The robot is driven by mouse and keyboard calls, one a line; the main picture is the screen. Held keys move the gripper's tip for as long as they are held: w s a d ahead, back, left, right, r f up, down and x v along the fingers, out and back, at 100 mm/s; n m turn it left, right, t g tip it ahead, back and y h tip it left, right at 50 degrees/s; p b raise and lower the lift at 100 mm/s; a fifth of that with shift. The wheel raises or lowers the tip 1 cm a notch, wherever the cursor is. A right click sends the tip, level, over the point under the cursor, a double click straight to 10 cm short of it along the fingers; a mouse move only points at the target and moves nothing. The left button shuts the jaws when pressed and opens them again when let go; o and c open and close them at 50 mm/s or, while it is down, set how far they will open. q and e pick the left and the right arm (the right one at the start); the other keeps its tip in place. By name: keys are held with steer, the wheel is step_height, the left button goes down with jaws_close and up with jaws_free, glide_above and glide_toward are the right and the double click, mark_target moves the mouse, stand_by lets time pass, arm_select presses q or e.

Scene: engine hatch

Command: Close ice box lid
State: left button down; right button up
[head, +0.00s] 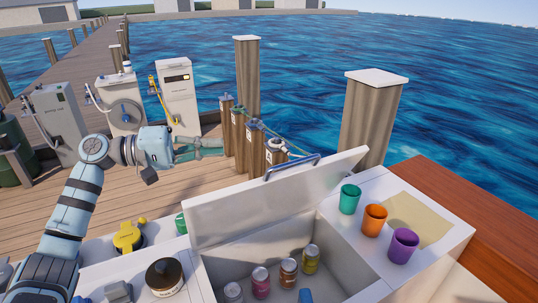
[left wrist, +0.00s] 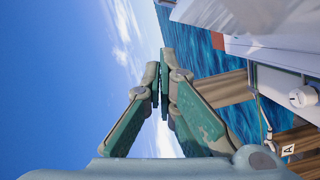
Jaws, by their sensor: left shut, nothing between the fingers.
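The white ice box (head: 345,248) stands open at the bottom centre of the head view. Its white lid (head: 262,208) is raised, tilted up along the far side. A grey-blue bar handle (head: 292,167) sits on the lid's upper edge. Several cans, among them a pink one (head: 261,283) and a yellow one (head: 310,260), stand inside. My left gripper (head: 222,147) is beyond the lid to its upper left, over the dock side, and touches nothing. Its green fingers (left wrist: 161,92) are together and empty in the left wrist view. My right gripper is not in view.
A green cup (head: 349,199), an orange cup (head: 374,220) and a purple cup (head: 403,246) stand right of the ice box. Wooden posts with a rope (head: 258,122) are near my left gripper. A dark-lidded jar (head: 164,275) and yellow item (head: 128,237) lie left.

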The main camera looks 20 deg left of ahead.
arm_select(q)
steer(key=d, duration=0.3)
steer(key=d+p, duration=0.1)
steer(key=d, duration=0.3)
steer(key=w+d+p, duration=0.1)
steer(key=d, duration=0.2)
steer(key=shift+d+f, duration=0.4)
steer(key=shift+w, duration=0.15)
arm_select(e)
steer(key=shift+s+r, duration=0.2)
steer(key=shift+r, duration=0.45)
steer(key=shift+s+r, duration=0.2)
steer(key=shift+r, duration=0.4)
arm_select(q)
steer(key=shift+f, duration=0.1)
steer(key=shift+d+f, duration=0.1)
